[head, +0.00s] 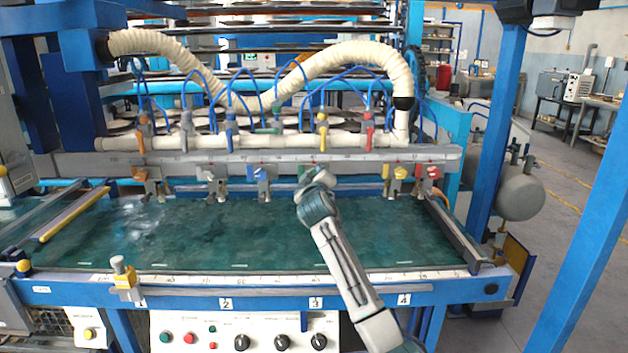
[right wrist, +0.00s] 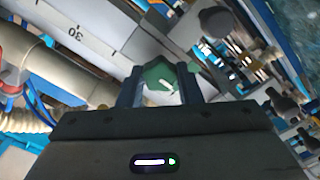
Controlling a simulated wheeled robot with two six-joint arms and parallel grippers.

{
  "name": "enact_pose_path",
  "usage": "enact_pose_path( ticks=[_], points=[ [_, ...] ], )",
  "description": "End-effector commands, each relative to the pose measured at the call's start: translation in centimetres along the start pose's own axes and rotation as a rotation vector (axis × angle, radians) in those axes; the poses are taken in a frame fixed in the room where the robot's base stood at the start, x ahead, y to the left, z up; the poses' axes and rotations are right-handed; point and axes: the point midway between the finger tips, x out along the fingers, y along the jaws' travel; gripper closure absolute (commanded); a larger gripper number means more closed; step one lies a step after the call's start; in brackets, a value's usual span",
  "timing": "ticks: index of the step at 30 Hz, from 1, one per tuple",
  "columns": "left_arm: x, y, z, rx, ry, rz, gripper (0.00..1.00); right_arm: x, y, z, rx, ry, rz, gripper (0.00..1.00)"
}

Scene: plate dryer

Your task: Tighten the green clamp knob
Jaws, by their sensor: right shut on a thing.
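The green clamp knob (right wrist: 158,78) shows in the right wrist view between the two fingers of my right gripper (right wrist: 160,88), which is shut on it. A pale mark shows on the knob's face. In the head view my right gripper (head: 314,182) reaches up to the clamp rail (head: 350,160), between the blue and yellow clamp knobs, and hides most of the green one. My left gripper is in neither view.
Other clamp knobs sit along the rail: orange (head: 140,173), grey (head: 208,173), blue (head: 258,170), yellow (head: 401,172) and red (head: 434,172). A white pipe (head: 260,141) with coloured valve handles runs above. The green bed (head: 190,235) below is largely clear.

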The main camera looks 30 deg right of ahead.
Motion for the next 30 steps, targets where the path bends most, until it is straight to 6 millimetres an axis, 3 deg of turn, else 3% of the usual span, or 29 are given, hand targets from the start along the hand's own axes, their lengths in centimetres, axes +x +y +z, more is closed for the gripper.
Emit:
enact_pose_path(
  ticks=[14,15,18,30],
  points=[
    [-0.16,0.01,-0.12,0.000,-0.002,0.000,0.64,0.00,-0.15,0.11,0.013,-0.003,-0.003,0.91],
    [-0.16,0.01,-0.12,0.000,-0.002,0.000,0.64,0.00,-0.15,0.11,0.013,-0.003,-0.003,0.62],
    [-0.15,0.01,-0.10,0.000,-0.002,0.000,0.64,0.00,-0.14,0.09,0.013,-0.002,-0.002,0.47],
    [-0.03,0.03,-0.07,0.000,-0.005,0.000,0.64,-0.86,-0.13,0.08,0.012,-0.001,-0.001,0.47]
  ],
)
